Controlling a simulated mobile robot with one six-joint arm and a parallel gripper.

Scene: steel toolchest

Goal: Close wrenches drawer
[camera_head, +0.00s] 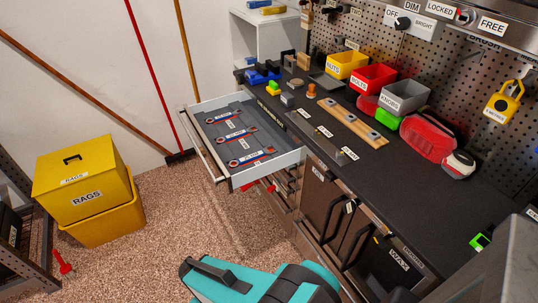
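The wrenches drawer (292,157) stands pulled out from the left end of the steel toolchest, over the floor. Several wrenches (237,134) with blue and red marks lie in labelled rows on its grey liner. Its front panel (204,150), with a long bar handle, faces left. The teal and dark grey part at the bottom centre appears to be my arm. It is apart from the drawer in the picture, lower and to the right. No gripper fingertips can be made out.
A yellow rags bin (85,205) stands left of the drawer. A broom (180,157) and poles lean by the wall near the drawer front. Bins and tools crowd the dark worktop (400,195). Speckled floor (170,215) is open between bin and chest.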

